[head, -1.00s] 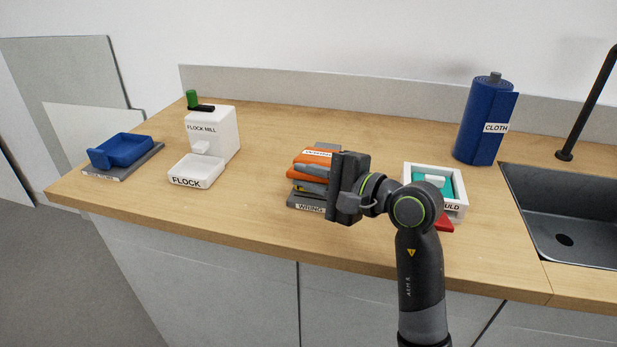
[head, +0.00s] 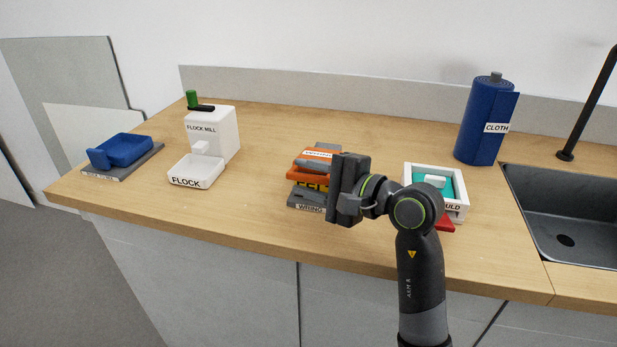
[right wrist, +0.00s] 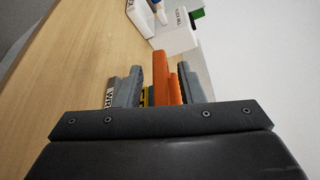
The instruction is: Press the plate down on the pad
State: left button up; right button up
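An orange plate (head: 301,169) with a white label lies over a yellow pad (head: 316,187) on a grey base marked "WRING" (head: 310,208), left of the middle of the counter. In the right wrist view the orange plate (right wrist: 161,80) stands edge-on between the two fingers. My right gripper (head: 314,178) comes in from the right and is open. One grey finger is at the plate's upper side, the other low by the base. I cannot tell whether they touch. The palm hides the stack's right part. My left gripper is not in view.
The white flock mill (head: 222,140) and a blue tray (head: 125,150) stand left. Bare counter lies between.

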jog(key=shift+d, duration=0.1)
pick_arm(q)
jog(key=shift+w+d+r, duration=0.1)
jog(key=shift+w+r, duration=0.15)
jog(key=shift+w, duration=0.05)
pick_arm(e)
jog(key=v, duration=1.7)
jog(key=shift+s+r, duration=0.1)
jog(key=shift+s, duration=0.05)
